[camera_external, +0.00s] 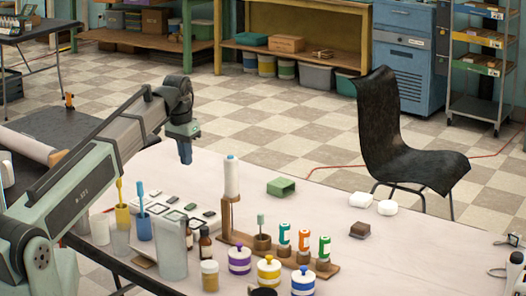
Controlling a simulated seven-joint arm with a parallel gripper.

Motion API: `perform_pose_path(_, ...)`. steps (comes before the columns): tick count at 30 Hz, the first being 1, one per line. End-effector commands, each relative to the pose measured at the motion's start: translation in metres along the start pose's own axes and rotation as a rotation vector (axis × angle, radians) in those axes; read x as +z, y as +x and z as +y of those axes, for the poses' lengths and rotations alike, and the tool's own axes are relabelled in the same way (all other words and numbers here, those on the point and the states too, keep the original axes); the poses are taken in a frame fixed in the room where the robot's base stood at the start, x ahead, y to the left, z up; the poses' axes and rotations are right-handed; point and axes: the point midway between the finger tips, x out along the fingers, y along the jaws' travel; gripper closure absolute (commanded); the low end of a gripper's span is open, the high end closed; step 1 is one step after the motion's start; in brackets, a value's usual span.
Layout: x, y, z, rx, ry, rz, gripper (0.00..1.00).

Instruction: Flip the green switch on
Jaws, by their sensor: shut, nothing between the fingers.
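My gripper (185,158) hangs from my arm, pointing down with its dark fingers shut and empty. It is above the back left part of the white table (330,215). I cannot clearly make out a green switch. Two small white devices with dark parts sit at the right edge of the picture, one behind (514,240) and one in front (514,272). They are cut off and too small to tell the colour of any switch on them. Both are far to the right of my gripper. A green open block (281,186) lies mid-table, right of my gripper.
A wooden stand with a tall white spool (231,177) rises near my gripper. Coloured bottles (304,241), lidded jars (269,270), cups (143,226) and a mould tray (180,208) crowd the front left. White soaps (361,199) and a brown block (360,230) lie right. The table between is mostly clear.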

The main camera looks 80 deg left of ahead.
Motion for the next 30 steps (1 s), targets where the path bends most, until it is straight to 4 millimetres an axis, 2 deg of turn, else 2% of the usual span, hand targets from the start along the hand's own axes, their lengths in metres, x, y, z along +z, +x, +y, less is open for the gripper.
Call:
perform_pose_path(18, 0.0, 0.092, 0.001, -0.001, 0.002, 0.0, 1.0)
perform_pose_path(24, -0.001, 0.115, 0.0, -0.001, 0.002, 0.001, 1.0)
perform_pose_path(30, -0.001, 0.126, 0.0, -0.001, 0.002, 0.001, 1.0)
